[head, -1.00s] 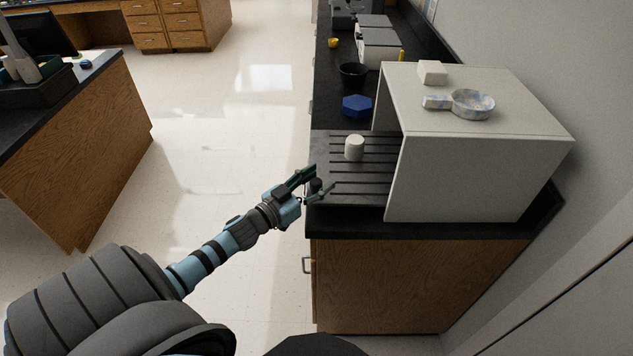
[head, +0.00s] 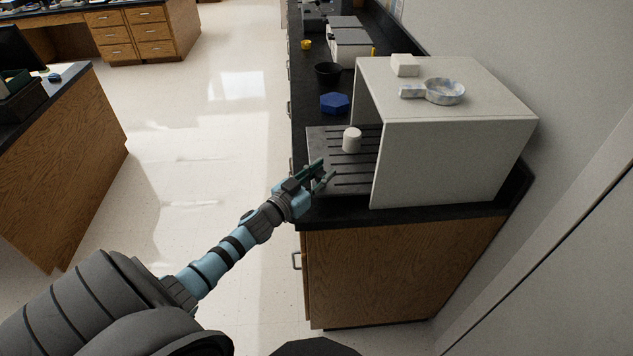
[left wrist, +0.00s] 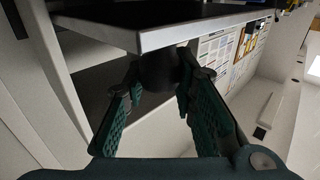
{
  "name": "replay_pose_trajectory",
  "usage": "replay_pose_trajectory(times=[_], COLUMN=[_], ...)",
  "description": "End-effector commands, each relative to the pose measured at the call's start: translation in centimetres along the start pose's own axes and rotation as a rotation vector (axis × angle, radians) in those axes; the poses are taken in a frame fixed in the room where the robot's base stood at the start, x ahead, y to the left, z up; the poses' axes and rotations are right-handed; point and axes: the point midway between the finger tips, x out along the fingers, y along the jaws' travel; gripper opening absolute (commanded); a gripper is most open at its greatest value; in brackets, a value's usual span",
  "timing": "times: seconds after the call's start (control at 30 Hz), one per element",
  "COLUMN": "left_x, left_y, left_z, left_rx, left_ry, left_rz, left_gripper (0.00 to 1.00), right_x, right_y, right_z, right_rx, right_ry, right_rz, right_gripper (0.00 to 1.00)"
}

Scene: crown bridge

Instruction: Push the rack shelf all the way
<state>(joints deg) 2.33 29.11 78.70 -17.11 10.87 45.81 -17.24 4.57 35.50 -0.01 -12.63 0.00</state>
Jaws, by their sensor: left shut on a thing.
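The rack shelf (head: 340,180) is a dark slotted plate. It sticks out of the open left side of a white box (head: 440,165) on the black counter. A small white cylinder (head: 352,139) stands upright on the shelf near the opening. My left gripper (head: 324,174) is at the shelf's outer edge. In the left wrist view its green fingers (left wrist: 160,95) are shut on a dark round knob (left wrist: 159,70) just under the shelf's pale front edge (left wrist: 190,30). The shelf's inner part is hidden inside the box. My right gripper is not in view.
A blue hexagonal block (head: 335,103) and a black bowl (head: 328,72) stand on the counter beyond the shelf. A white block (head: 405,64) and a speckled pan-like dish (head: 445,91) lie on the box. The floor left of the counter is clear.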

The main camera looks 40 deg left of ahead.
Motion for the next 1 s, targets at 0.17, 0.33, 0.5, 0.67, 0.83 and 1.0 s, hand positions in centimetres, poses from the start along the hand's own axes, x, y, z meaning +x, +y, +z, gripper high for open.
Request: replay_pose_trajectory(times=[0.17, 0.33, 0.5, 0.67, 0.83, 1.0], left_x=[3.0, 5.9, 7.1, 7.2, 7.2, 7.2], left_y=[2.3, 5.3, 6.7, 6.7, 6.7, 6.7], left_z=[-0.6, -0.4, -0.3, -0.2, -0.1, -0.2], left_rx=[-0.008, -0.008, -0.004, -0.002, -0.003, -0.003], left_ry=[0.004, 0.004, 0.002, 0.000, 0.000, 0.000], left_rz=[-0.015, -0.006, -0.005, -0.005, -0.005, -0.005], left_gripper=[0.00, 0.00, 0.00, 0.00, 0.29, 0.46], right_x=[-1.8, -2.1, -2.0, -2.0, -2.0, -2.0], right_y=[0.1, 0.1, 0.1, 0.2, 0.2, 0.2], right_z=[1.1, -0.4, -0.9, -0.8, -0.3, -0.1], right_rx=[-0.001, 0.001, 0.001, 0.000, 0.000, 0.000], right_ry=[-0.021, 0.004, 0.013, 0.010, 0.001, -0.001], right_rz=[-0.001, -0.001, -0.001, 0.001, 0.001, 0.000], right_gripper=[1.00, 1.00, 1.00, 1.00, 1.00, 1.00])
